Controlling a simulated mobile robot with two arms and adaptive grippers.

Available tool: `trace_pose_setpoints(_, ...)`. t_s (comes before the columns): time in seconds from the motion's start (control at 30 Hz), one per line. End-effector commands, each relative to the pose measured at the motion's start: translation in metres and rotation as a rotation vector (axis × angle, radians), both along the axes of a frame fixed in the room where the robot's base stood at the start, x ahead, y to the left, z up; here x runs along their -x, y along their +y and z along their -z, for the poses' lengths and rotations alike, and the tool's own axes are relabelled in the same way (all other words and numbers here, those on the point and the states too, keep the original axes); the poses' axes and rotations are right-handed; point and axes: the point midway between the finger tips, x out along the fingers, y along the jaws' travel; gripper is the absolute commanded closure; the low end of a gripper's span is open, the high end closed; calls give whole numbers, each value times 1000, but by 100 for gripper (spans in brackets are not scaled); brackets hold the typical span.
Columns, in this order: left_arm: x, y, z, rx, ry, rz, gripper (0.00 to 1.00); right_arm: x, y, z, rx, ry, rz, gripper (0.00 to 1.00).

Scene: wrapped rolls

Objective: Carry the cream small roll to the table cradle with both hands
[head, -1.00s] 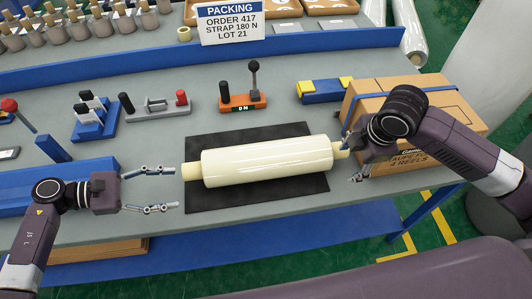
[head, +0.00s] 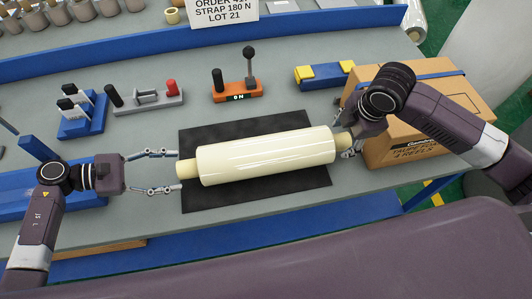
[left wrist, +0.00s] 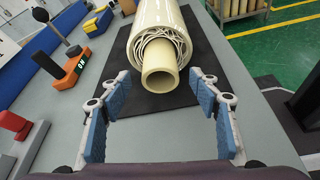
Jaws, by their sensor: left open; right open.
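The cream small roll (head: 265,156) lies on a black mat (head: 225,202) on the table, with a narrower core end sticking out at each side. My left gripper (head: 168,171) is open at the roll's left core end, with its fingertips just short of or beside it. In the left wrist view the core end (left wrist: 160,68) sits between and beyond the two open blue-padded fingers (left wrist: 160,112). My right gripper (head: 345,140) is at the right core end, open; its fingers are partly hidden by its own wrist. A table cradle cannot be made out for certain.
A cardboard box (head: 400,135) stands close behind my right gripper. A blue-and-yellow block (head: 324,75), an orange lever unit (head: 236,90), a grey clamp unit (head: 148,100) and a blue stand (head: 82,112) line the back. Blue structure (head: 20,195) lies near my left arm.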

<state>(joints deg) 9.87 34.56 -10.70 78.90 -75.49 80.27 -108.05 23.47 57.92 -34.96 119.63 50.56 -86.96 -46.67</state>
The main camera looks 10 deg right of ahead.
Motion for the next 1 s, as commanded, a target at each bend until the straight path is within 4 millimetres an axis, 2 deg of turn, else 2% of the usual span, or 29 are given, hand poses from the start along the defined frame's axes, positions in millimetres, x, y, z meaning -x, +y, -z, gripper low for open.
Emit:
trace_pose_setpoints(0.1,-2,-19,7,3,1,0,43,-4,0,20,-1,5,1,43)
trace_pose_setpoints(0.3,-4,-41,16,3,2,0,43,-11,0,43,-1,3,0,43)
trace_pose_setpoints(0.7,-5,-48,19,0,1,0,43,-13,0,50,1,1,-1,43)
trace_pose_setpoints(0.77,-5,-48,19,0,1,0,48,-13,0,50,1,1,-1,48)
trace_pose_setpoints(1.0,-5,-48,19,0,1,0,74,-13,0,50,1,1,-1,74)
